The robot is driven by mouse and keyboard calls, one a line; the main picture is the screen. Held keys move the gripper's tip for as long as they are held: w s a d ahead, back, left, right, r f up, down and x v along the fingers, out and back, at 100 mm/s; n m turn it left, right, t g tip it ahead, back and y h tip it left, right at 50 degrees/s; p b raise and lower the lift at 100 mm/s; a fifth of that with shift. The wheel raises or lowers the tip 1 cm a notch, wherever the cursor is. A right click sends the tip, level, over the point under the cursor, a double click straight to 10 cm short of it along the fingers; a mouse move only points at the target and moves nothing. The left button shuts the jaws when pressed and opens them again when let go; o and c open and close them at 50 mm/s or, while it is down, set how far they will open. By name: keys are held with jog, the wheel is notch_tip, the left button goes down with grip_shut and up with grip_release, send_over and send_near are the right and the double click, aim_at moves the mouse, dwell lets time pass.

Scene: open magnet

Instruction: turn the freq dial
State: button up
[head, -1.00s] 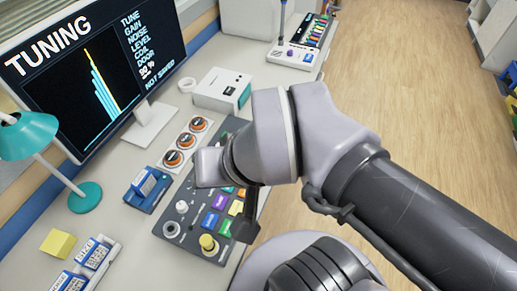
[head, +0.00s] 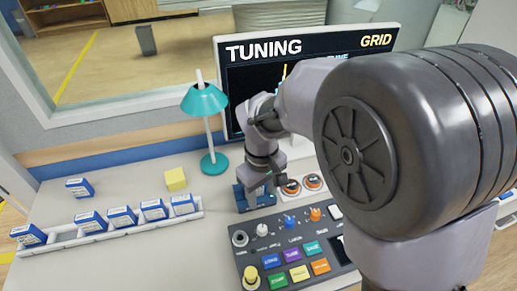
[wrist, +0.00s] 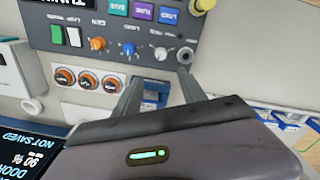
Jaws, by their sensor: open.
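The dark control panel (head: 290,250) carries a white knob (head: 262,229), a blue knob (head: 289,220) and an orange knob (head: 315,214) along its far edge. These also show in the wrist view as white (wrist: 160,53), blue (wrist: 129,48) and orange (wrist: 97,44) knobs. Orange-ringed dials (wrist: 88,79) sit on a white plate beside the panel. I cannot read which one is labelled freq. My gripper (wrist: 158,82) is open and empty, above a blue holder (head: 242,200) just beyond the panel. Its fingers touch no knob. My arm hides the panel's right part.
A teal lamp (head: 205,105) and the tuning monitor (head: 235,95) stand behind. A yellow block (head: 176,179) and a white rack (head: 110,230) of blue-and-white boxes lie to the left. A yellow knob (head: 250,277) is at the panel's near left corner. The front left desk is clear.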

aim_at(262, 228)
jog(key=f+b, duration=0.2)
jog(key=f, duration=0.4)
jog(key=f+b, duration=0.3)
jog(key=f, duration=0.3)
jog(key=f+b, duration=0.2)
jog(key=f, duration=0.4)
jog(key=shift+w+d+b, duration=0.1)
jog(key=shift+w+b, duration=0.15)
jog(key=shift+b, duration=0.05)
